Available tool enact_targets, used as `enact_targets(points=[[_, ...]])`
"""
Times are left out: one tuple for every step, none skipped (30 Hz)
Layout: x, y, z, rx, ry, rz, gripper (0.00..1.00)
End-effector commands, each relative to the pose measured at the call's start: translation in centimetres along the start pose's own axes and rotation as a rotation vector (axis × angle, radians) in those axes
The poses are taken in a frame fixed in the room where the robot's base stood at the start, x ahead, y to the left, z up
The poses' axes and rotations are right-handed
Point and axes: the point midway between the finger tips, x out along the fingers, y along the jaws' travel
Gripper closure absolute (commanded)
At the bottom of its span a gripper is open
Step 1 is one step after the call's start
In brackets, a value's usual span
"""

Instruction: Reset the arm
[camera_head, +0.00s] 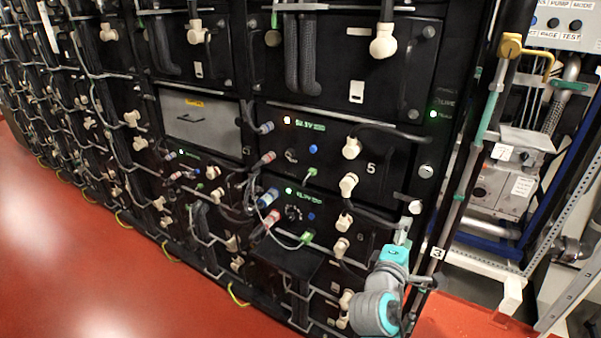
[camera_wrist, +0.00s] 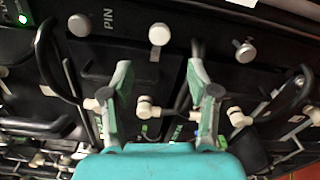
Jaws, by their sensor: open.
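My gripper (camera_wrist: 159,66) shows in the wrist view with its two grey-green fingers spread apart above a teal body. Nothing is between the fingertips, and black battery fronts with cream connectors lie beyond them. In the head view my gripper (camera_head: 404,228) is at the lower right, pointing up, in front of the right edge of the battery rack (camera_head: 397,160). Part of my teal and grey arm shows below it. Whether the fingers touch the rack cannot be told.
Battery modules with cream connectors (camera_head: 351,148), cables and green displays (camera_head: 309,124) fill the rack. A grey panel (camera_head: 199,118) sits left of them. A pipe and valve assembly (camera_head: 515,165) stands at right. Red floor (camera_head: 85,255) is open at lower left.

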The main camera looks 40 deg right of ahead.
Motion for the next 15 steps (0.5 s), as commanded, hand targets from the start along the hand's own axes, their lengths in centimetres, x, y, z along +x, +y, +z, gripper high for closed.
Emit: enact_targets(points=[[0.0, 0.0, 0.0, 0.000, 0.000, 0.000, 0.40], [0.0, 0.0, 0.0, 0.000, 0.000, 0.000, 0.40], [0.0, 0.0, 0.0, 0.000, 0.000, 0.000, 0.40], [0.0, -0.1, 0.0, 0.000, 0.002, 0.000, 0.40], [-0.1, -0.2, -0.1, 0.002, 0.006, -0.001, 0.40], [-0.3, -0.4, -0.3, 0.005, 0.016, -0.003, 0.40], [-0.6, -0.8, -0.5, 0.010, 0.027, -0.004, 0.40], [-0.9, -1.1, -0.8, 0.017, 0.043, -0.006, 0.40], [-1.6, -1.8, -1.3, 0.031, 0.073, -0.010, 0.40], [-2.2, -2.5, -1.8, 0.043, 0.099, -0.014, 0.40], [-2.9, -3.1, -2.3, 0.059, 0.130, -0.019, 0.40], [-3.9, -4.2, -2.9, 0.083, 0.173, -0.028, 0.40], [-4.8, -5.0, -3.4, 0.104, 0.208, -0.037, 0.40], [-5.8, -5.8, -3.9, 0.127, 0.245, -0.046, 0.40], [-7.1, -6.8, -4.5, 0.159, 0.292, -0.059, 0.40]])
